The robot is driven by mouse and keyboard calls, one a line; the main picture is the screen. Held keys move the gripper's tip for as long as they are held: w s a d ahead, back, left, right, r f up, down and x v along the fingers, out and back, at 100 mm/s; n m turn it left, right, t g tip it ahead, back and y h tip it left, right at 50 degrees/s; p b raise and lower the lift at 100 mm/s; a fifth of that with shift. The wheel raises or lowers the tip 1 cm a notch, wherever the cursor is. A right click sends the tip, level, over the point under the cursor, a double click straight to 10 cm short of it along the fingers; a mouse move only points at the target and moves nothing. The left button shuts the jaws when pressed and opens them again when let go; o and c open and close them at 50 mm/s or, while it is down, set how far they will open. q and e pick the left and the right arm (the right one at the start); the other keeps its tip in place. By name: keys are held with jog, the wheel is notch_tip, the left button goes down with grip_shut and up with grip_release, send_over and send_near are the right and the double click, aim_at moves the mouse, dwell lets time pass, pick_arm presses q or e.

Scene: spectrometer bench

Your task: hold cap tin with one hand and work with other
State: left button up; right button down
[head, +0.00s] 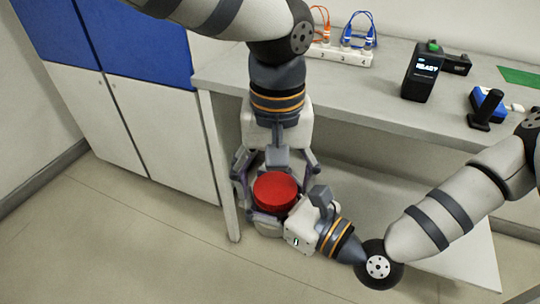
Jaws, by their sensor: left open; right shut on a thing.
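The cap tin (275,190) shows as a round red top; its lower body is mostly hidden by my grippers. My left gripper (277,178) reaches down from above and is open, with its fingers spread on both sides of the red top. I cannot tell whether they touch it. My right gripper (268,219) comes in from the lower right and is shut on the tin, low on its near side. Its fingers are partly hidden. The tin is held in front of the bench, clear of the bench top.
The grey bench (380,88) carries a black device with a lit screen (424,72), a power strip (340,55) with orange and blue cables, a blue item with a black handle (487,108) and a green mat (520,76). Blue and white cabinets (140,110) stand left.

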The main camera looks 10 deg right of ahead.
pick_arm(q)
jog(key=c, duration=1.2)
jog(key=o, duration=1.2)
jog(key=shift+o, duration=0.2)
jog(key=shift+r, duration=0.1)
